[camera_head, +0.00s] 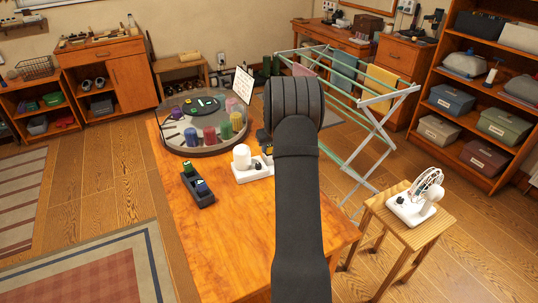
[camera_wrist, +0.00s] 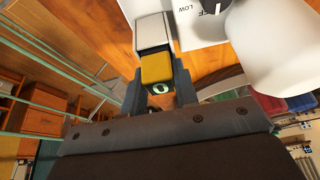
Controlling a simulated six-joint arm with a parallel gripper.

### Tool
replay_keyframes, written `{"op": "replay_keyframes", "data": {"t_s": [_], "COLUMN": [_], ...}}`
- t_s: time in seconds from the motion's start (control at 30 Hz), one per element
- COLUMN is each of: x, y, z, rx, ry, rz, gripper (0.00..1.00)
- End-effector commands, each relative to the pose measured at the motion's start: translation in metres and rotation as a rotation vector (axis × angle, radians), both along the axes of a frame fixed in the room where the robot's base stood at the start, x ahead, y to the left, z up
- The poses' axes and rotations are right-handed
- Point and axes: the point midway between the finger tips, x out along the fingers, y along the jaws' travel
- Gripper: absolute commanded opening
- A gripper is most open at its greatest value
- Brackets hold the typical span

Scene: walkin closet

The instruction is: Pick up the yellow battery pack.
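The yellow battery pack (camera_wrist: 156,68) shows in the wrist view, with a dark end bearing a pale round mark. It lines up with a silver-grey block (camera_wrist: 152,30) beside a white unit (camera_wrist: 200,28); whether it is seated there or lifted clear is unclear. My gripper (camera_wrist: 160,82) has one finger on each side of the pack, very close to it. I cannot tell whether the fingers press on it.
A white cylinder (camera_head: 241,157) stands on the white unit. A dark tray (camera_head: 205,202) holds a green and a blue pack. A clear-covered round case (camera_head: 206,150) with coloured cylinders stands behind. A drying rack (camera_head: 362,130) is right of the table (camera_head: 222,255), whose front is bare.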

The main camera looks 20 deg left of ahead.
Motion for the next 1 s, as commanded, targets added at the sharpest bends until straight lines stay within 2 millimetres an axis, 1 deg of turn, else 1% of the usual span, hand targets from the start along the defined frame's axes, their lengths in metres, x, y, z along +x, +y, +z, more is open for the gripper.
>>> {"op": "replay_keyframes", "data": {"t_s": [0.23, 0.33, 0.47, 0.6, 0.7, 0.83, 0.93, 1.0], "x": [0.0, 0.0, 0.001, 0.001, 0.001, 0.0, -0.003, -0.007], "y": [0.0, 0.0, 0.0, 0.0, 0.0, -0.002, -0.015, -0.032], "z": [0.001, 0.006, 0.026, 0.056, 0.075, 0.091, 0.096, 0.094], "rx": [0.001, 0.001, 0.001, 0.001, 0.002, 0.001, -0.003, -0.004], "ry": [-0.001, -0.002, -0.005, -0.005, -0.004, -0.002, 0.0, 0.002], "rz": [0.0, 0.0, 0.0, 0.0, 0.0, -0.005, -0.032, -0.071], "gripper": [0.02, 0.02, 0.02, 0.02, 0.02, 0.02, 0.02, 0.02]}}
